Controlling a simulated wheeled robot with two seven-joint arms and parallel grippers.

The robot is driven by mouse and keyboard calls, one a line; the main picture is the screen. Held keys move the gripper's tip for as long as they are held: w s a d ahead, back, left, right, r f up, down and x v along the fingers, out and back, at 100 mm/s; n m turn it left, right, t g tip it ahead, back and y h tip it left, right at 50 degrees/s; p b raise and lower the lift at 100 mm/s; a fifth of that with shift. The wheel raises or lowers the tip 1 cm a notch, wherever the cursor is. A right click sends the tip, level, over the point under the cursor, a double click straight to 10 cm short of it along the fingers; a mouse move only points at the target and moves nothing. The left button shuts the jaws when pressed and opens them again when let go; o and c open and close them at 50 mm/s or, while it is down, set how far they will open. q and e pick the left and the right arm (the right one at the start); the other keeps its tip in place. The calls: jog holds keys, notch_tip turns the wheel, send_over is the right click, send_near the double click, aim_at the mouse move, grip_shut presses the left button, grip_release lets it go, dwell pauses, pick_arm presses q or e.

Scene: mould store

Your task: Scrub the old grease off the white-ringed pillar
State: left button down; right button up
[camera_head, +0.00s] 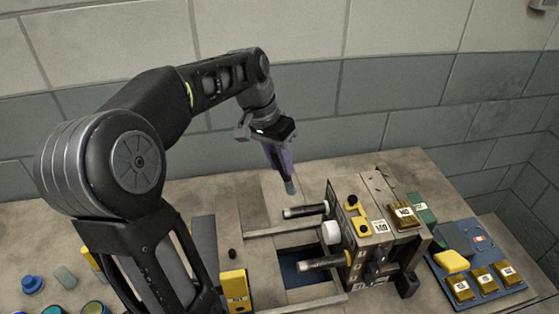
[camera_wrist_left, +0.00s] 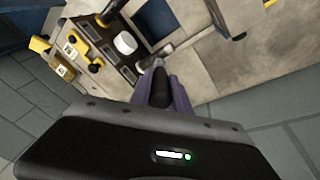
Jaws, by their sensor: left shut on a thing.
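I cannot tell if tip and pillar touch. My right gripper is not in view.
A white round knob (camera_head: 330,232) stands between the pillars; it also shows in the left wrist view (camera_wrist_left: 125,43). A tiled wall closes the back.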

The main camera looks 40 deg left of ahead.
pick_arm(q)
jog(key=w+d+f+b, duration=0.3)
jog(key=w+d+f, duration=0.2)
jog(key=w, duration=0.2)
jog(key=s+a+r, duration=0.1)
jog(key=s, duration=0.1)
jog(key=s+a+r+p, duration=0.1)
jog(key=s+a, duration=0.1)
jog(key=s, duration=0.1)
jog(key=s+a+r, duration=0.1)
jog(key=s+a, duration=0.1)
jog(key=shift+s+a+r+p, duration=0.15)
jog(key=shift+s+p, duration=0.05)
jog(key=shift+p, duration=0.2)
